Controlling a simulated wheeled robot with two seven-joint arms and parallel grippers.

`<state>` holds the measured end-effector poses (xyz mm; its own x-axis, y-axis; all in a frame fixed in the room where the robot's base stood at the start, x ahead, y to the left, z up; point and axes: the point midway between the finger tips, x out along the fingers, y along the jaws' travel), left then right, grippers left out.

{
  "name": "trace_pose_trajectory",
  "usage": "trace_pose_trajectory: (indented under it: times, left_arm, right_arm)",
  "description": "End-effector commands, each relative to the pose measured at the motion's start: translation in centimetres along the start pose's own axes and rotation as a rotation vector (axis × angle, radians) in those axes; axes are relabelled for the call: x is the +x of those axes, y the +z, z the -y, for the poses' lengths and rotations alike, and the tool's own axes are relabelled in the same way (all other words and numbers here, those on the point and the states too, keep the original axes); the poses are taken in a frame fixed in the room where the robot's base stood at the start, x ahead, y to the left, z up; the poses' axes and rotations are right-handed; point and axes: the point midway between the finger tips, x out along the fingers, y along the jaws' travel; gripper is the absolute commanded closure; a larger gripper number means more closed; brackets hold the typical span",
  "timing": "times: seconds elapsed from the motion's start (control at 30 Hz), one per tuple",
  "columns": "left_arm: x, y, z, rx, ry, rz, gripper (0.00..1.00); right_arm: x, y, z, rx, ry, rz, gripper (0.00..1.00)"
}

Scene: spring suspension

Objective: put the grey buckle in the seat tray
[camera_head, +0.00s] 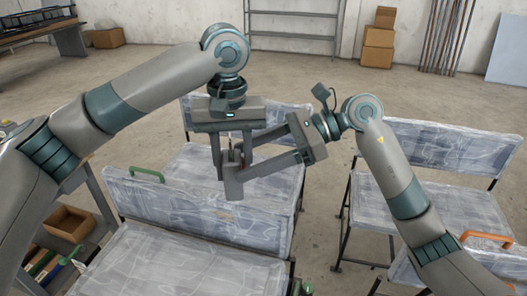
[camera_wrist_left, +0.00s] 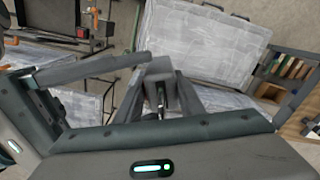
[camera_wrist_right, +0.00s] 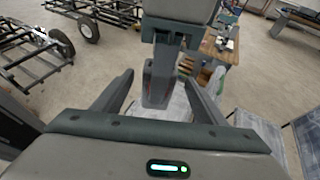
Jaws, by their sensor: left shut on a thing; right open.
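My left gripper (camera_head: 231,163) points down in the head view and is shut on a small grey thing, taken as the grey buckle. The buckle is mostly hidden by the fingers, and its shape is hard to make out. In the left wrist view my left fingers (camera_wrist_left: 164,92) come together around it. My right gripper (camera_head: 243,164) reaches in from the right, open. In the right wrist view its fingers (camera_wrist_right: 162,88) stand apart on either side of the left gripper's fingers; contact cannot be told. Several plastic-wrapped seats (camera_head: 190,262) stand below; which is the seat tray is unclear.
A green handle (camera_head: 147,173) tops the near left seat back, and an orange handle (camera_head: 487,237) shows at right. A cardboard box (camera_head: 68,222) sits on a shelf at left. Stacked boxes (camera_head: 378,45) stand at the back wall. Floor between the seats is clear.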

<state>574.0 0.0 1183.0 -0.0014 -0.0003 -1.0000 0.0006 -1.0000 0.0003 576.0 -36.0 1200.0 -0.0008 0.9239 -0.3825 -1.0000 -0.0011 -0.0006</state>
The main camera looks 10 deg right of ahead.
Motion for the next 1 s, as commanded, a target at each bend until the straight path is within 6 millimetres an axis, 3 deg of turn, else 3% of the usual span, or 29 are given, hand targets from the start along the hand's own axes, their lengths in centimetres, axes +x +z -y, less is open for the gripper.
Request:
trace_pose_trajectory:
  times: [0.3, 0.5, 0.97, 1.0]
  left_arm:
    - [0.0, 0.0, 0.0, 0.0, 0.0, 0.0, 0.92]
    - [0.0, 0.0, 0.0, 0.0, 0.0, 0.0, 0.92]
    - [0.0, 0.0, 0.0, 0.0, 0.0, 0.0, 0.92]
    - [0.0, 0.0, 0.0, 0.0, 0.0, 0.0, 0.92]
  right_arm:
    - [5.1, 0.0, -0.1, 0.001, 0.004, 0.001, 0.34]
    - [7.2, 0.0, -0.1, 0.001, 0.002, 0.0, 0.34]
    - [8.0, 0.0, -0.1, 0.001, 0.001, 0.0, 0.34]
    - [8.0, 0.0, -0.1, 0.001, 0.001, 0.0, 0.44]
